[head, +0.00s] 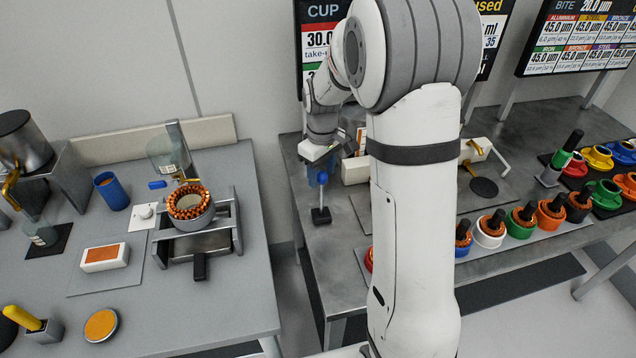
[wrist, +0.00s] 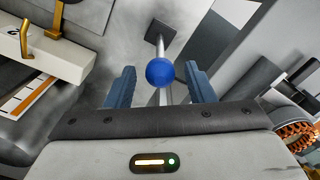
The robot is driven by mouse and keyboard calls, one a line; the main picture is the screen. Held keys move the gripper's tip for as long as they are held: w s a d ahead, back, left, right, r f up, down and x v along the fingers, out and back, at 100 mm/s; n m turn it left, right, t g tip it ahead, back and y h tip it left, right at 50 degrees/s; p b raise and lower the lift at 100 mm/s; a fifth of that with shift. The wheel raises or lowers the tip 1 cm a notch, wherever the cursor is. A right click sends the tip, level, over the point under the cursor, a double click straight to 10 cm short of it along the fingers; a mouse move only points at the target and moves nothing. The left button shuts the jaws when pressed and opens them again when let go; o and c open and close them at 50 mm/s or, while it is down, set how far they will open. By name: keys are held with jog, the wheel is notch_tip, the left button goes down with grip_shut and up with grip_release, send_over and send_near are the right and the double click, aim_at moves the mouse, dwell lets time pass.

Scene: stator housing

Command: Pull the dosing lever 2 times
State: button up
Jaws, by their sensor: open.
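The lever with a blue ball knob (head: 322,178) stands on a small black base at the left edge of the right-hand metal bench. In the wrist view the blue knob (wrist: 160,72) lies between my two blue fingers, with its pale rod running up to the dark square base (wrist: 160,33). My gripper (head: 318,168) is over the lever, pointing down. In the wrist view my gripper (wrist: 159,82) is open, with a visible gap on both sides of the knob. Whether the knob is at fingertip depth is hard to tell.
A white dispenser with a brass spout (wrist: 50,50) is close to the left in the wrist view. The copper-wound stator (head: 188,203) sits in a fixture on the left bench. Several colored housings (head: 490,232) line the right bench. A gap separates the benches.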

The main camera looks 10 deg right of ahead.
aim_at(322, 184)
jog(key=shift+f+p, duration=0.3)
jog(key=shift+f, duration=1.95)
jog(key=shift+c, duration=0.3)
